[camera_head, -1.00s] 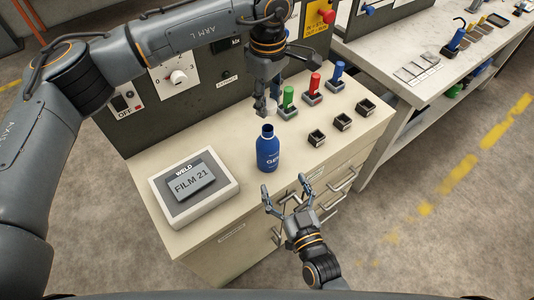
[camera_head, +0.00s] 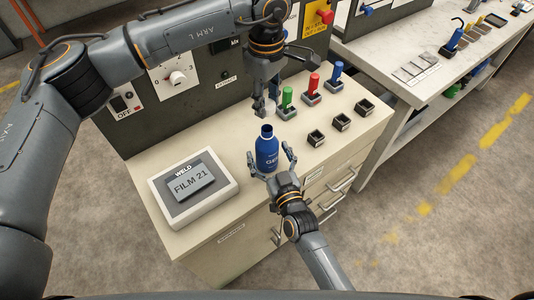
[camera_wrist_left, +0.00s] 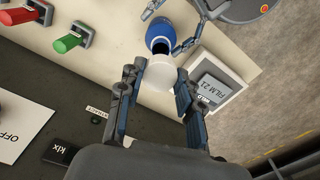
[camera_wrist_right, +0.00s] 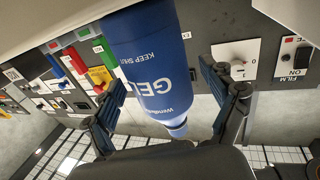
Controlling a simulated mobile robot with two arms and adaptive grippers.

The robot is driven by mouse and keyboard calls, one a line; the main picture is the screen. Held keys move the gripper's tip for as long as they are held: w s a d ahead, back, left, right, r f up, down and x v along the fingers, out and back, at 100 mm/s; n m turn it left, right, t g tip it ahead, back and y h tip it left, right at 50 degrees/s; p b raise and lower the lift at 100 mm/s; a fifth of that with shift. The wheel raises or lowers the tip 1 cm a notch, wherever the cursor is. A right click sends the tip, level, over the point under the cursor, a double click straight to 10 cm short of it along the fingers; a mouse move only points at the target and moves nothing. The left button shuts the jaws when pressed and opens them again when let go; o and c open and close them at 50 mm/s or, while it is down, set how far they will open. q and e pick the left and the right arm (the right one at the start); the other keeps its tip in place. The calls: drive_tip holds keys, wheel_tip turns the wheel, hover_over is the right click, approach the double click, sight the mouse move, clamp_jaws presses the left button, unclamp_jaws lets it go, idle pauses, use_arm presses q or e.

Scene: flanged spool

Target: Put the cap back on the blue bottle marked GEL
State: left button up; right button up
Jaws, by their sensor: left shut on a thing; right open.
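The blue bottle marked GEL (camera_head: 266,152) stands upright on the cream worktop, its neck open at the top. In the left wrist view its open neck (camera_wrist_left: 161,43) is just beyond the cap. My left gripper (camera_head: 264,106) is shut on the white cap (camera_wrist_left: 157,74), held above and slightly behind the bottle, apart from it. My right gripper (camera_head: 270,163) is open, with one finger on each side of the bottle. In the right wrist view the bottle's label (camera_wrist_right: 155,75) fills the space between the fingers; I cannot tell whether they touch it.
A box with a FILM 21 plate (camera_head: 191,183) lies left of the bottle. Green (camera_head: 288,100), red (camera_head: 313,86) and blue (camera_head: 336,73) handled pieces stand in holders behind it. Several empty black holders (camera_head: 317,138) are to the right. A dark control panel (camera_head: 190,90) rises at the back.

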drive_tip(key=shift+w+a, duration=0.2)
drive_tip(key=shift+w, duration=0.3)
clamp_jaws()
use_arm(q)
hover_over(267, 134)
drive_tip(key=shift+f, duration=2.5)
drive_tip(key=shift+f, duration=0.9)
drive_tip(key=shift+f, duration=0.55)
